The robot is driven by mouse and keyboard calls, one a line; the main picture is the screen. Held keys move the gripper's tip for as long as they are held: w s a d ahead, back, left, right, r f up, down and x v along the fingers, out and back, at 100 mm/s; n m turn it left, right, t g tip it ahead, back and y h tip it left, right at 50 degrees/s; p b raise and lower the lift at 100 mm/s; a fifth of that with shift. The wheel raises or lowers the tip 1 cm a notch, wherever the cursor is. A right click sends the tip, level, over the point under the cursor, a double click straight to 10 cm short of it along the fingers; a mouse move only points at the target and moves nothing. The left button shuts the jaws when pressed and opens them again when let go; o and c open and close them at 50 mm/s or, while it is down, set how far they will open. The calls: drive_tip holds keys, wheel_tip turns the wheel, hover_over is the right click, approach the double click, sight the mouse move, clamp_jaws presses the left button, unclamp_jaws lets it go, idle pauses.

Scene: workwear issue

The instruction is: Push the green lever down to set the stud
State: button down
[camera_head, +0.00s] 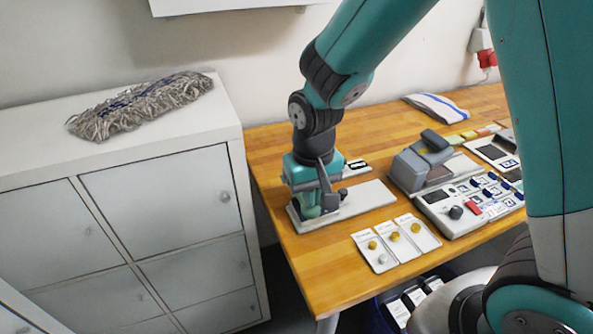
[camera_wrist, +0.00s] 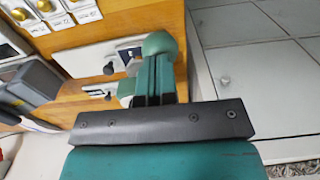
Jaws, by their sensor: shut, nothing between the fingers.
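My gripper (camera_head: 312,194) is shut and empty, pointing down over the left end of the stud press's pale base plate (camera_head: 365,200) on the wooden table. In the wrist view, the shut fingers (camera_wrist: 154,80) reach toward a rounded green end (camera_wrist: 160,43), which looks like the green lever. The fingertips overlap it, so I cannot tell whether they touch. In the head view my gripper hides most of the press, and a green part (camera_head: 311,211) shows low beside the plate. The lever's angle is not clear.
Three white cards with metal studs (camera_head: 395,239) lie in front of the plate. To the right stand a grey device (camera_head: 408,169) and a control panel (camera_head: 456,226) with knobs and buttons. A white cabinet (camera_head: 185,190) with a mop head (camera_head: 140,104) borders the table's left edge.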

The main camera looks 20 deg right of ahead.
wheel_tip(320, 180, up, 12)
drive_tip(key=p, duration=0.9)
drive_tip(key=shift+f+p, duration=0.2)
drive_tip(key=shift+p, duration=0.15)
drive_tip(key=s+a+n+y+b, duration=0.2)
drive_tip(key=s+n+b, duration=0.1)
drive_tip(key=s+b, duration=0.3)
drive_tip(key=s+a+n+y+b, duration=0.2)
drive_tip(key=s+n+b, duration=0.2)
drive_tip(key=s+b, duration=0.3)
drive_tip(key=s, duration=0.3)
drive_tip(key=shift+s+a+r, duration=0.2)
drive_tip(key=shift+a, duration=0.15)
